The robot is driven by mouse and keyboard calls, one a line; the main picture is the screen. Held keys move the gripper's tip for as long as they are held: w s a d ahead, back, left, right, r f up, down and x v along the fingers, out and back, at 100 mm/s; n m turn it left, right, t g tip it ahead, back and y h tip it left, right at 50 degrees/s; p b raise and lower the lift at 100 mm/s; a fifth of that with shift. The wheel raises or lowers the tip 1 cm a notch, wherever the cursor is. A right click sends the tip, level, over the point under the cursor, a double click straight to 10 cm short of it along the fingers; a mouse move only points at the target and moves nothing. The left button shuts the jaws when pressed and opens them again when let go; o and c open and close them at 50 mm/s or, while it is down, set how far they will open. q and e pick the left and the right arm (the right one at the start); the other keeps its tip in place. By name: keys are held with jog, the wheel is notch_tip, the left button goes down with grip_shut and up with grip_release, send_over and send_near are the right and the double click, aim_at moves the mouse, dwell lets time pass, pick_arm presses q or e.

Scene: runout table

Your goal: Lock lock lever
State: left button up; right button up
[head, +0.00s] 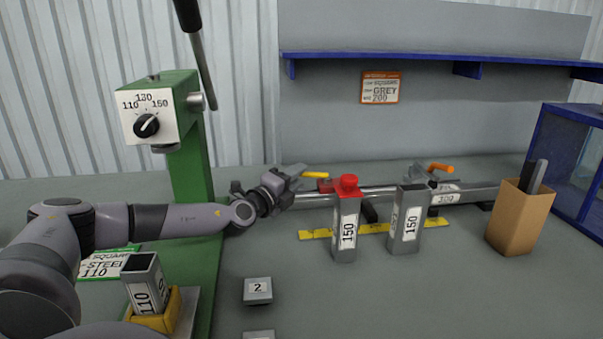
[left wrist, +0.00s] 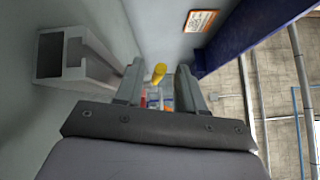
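Two lever-like handles show in the head view. A yellow-tipped handle (head: 315,175) lies just beyond my left gripper, next to a red part on the rail. An orange-tipped lever (head: 441,168) stands farther right on the stop on the rail. Which one is the lock lever I cannot tell for sure. My left gripper (head: 292,179) points right toward the yellow handle. In the left wrist view its fingers (left wrist: 160,82) are apart, with the yellow handle (left wrist: 158,72) showing in the gap beyond them; contact is not visible. My right gripper is not in view.
Two upright tubes marked 150, one red-capped (head: 345,228) and one bare (head: 408,220), stand before the rail (head: 380,191). A green press (head: 190,150) with a dial stands behind my left arm. A cardboard box (head: 515,220) is at the right. A blue-edged shelf (head: 420,57) hangs above.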

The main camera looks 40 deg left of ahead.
pick_arm(q)
jog(key=shift+w+a, duration=0.15)
jog(key=shift+w, duration=1.15)
grip_shut()
jog(key=shift+r+p, duration=0.25)
jog(key=shift+p, duration=0.35)
jog(key=y+p, duration=0.1)
jog(key=d+n+y+p, duration=0.1)
jog(key=p, duration=0.1)
jog(key=shift+s+r+n+g+y, duration=0.1)
jog(key=shift+s+n+g+y, duration=0.15)
jog(key=shift+n+g+y, duration=0.05)
jog(key=shift+s+d+f+n+g+y+p, duration=0.15)
jog(key=shift+n+y+p, duration=0.15)
jog(key=shift+y+p, duration=0.15)
jog(key=shift+d+f+n+g+y+p, duration=0.15)
jog(key=shift+n+y+p, duration=0.15)
jog(key=shift+y+p, duration=0.15)
jog(key=shift+s+a, duration=0.1)
